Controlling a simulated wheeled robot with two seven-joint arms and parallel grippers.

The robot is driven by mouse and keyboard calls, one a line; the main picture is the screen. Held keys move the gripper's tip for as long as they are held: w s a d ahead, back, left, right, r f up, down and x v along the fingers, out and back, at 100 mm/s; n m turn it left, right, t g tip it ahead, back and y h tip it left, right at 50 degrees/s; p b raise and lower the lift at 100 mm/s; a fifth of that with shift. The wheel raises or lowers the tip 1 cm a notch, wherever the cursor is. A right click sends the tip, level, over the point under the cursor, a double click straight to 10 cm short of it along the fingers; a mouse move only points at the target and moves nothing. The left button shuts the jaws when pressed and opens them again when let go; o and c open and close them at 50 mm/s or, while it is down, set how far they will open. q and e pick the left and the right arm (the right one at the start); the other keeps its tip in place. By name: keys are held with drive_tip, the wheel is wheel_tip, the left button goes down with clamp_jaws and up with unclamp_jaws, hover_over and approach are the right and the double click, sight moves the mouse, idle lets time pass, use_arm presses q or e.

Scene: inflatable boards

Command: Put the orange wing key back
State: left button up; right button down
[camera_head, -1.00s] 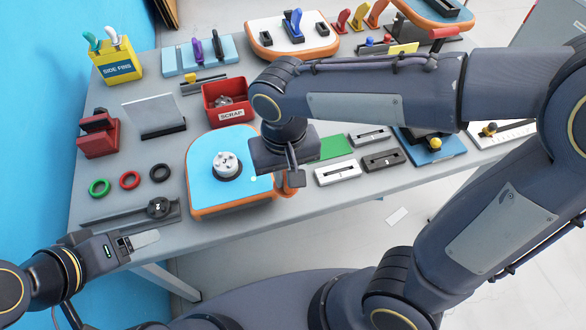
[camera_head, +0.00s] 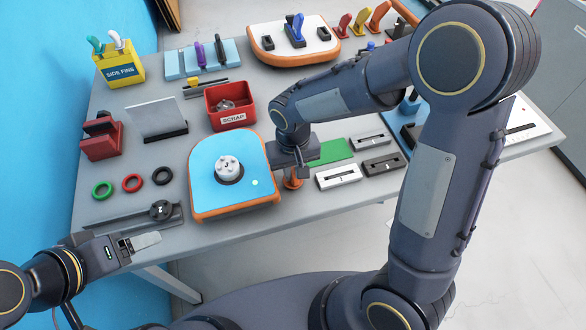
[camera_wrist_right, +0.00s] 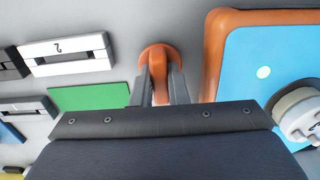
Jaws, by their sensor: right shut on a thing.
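The orange wing key (camera_head: 293,182) is just right of the blue-topped, orange-edged board (camera_head: 207,180), by the table's front edge. My right gripper (camera_head: 301,168) points down over it. In the right wrist view my right gripper (camera_wrist_right: 160,85) is shut on the orange key (camera_wrist_right: 158,54), with a finger on each side. Its rounded end shows beyond the fingertips; I cannot tell if it touches the table. The board carries a grey round valve (camera_head: 229,168). My left gripper (camera_head: 142,243) is at the lower left, away from the key; its jaw gap is unclear.
A green patch (camera_head: 333,150) and several slotted blocks, one white (camera_head: 338,177), lie right of the key. A red scrap bin (camera_head: 231,105) stands behind the board. Coloured rings (camera_head: 132,183) lie left. A white-topped board (camera_head: 275,45) with a blue key is at the back.

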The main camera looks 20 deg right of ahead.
sight(293, 170)
drive_tip(key=shift+f, duration=0.2)
drive_tip(key=c, duration=1.4)
unclamp_jaws()
drive_tip(key=shift+r, duration=0.2)
wheel_tip(293, 170, up, 12)
drive_tip(key=s+d+r+m+t+y, duration=0.1)
drive_tip(key=s+d, duration=0.3)
drive_tip(key=s, duration=0.4)
drive_tip(key=s+d+m+t+y, duration=0.1)
drive_tip(key=s+d+t, duration=0.3)
drive_tip(key=s, duration=0.4)
drive_tip(key=shift+d+r+t+y, duration=0.35)
drive_tip(key=shift+d+y, duration=0.25)
drive_tip(key=shift+y, duration=0.3)
